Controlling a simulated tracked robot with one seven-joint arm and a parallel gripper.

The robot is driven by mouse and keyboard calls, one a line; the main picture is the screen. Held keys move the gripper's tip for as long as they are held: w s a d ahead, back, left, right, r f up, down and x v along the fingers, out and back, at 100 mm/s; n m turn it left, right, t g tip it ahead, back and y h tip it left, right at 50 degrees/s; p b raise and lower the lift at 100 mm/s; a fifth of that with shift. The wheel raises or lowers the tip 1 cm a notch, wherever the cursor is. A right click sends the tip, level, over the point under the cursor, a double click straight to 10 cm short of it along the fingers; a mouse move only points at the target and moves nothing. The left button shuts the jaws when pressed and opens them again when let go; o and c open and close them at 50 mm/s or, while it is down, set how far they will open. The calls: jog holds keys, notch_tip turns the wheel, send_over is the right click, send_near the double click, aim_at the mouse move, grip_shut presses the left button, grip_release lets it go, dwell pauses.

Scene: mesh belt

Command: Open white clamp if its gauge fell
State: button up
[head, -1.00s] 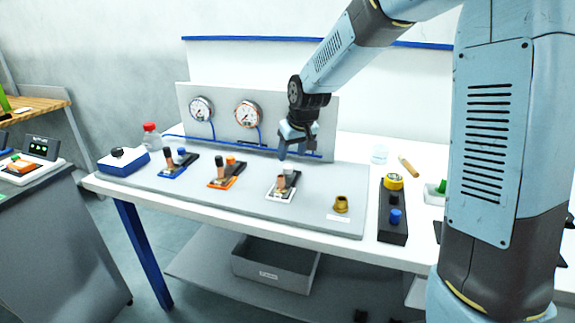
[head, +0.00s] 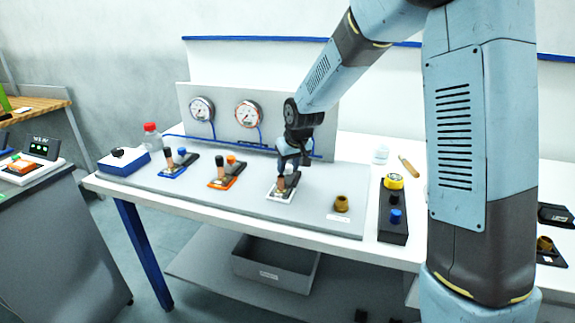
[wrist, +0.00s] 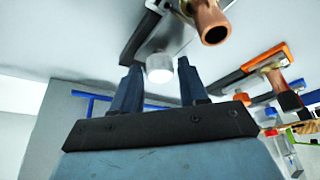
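The white clamp (head: 280,195) stands on the grey board, third in a row, its white plate showing under my gripper (head: 291,168). In the wrist view, my gripper (wrist: 160,64) is open, with its white knob (wrist: 160,70) between the two fingertips. I see no clear contact. The clamp's copper piece (wrist: 212,28) is beyond. Two round gauges, the left gauge (head: 201,109) and the middle gauge (head: 248,114), show on the back panel. My arm hides the panel above the white clamp, so no gauge for it can be read.
The blue clamp (head: 174,168) and orange clamp (head: 224,176) stand to the left. A brass fitting (head: 341,203) and a black block with yellow and blue knobs (head: 392,218) are to the right. A blue-white box (head: 123,162) and red-capped bottle (head: 152,137) are far left.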

grip_shut()
dwell(0.3)
jog(key=shift+w+d+r, duration=0.1)
jog(key=shift+w+d, duration=0.2)
jog(key=shift+w, duration=0.35)
jog(key=shift+w+d, duration=0.25)
jog(key=shift+w, duration=0.35)
jog(key=shift+o, duration=1.5)
grip_release()
jog(key=v, duration=1.3)
jog(key=shift+r, duration=0.2)
jog(key=shift+s+d, duration=0.15)
jog(key=shift+s, duration=0.05)
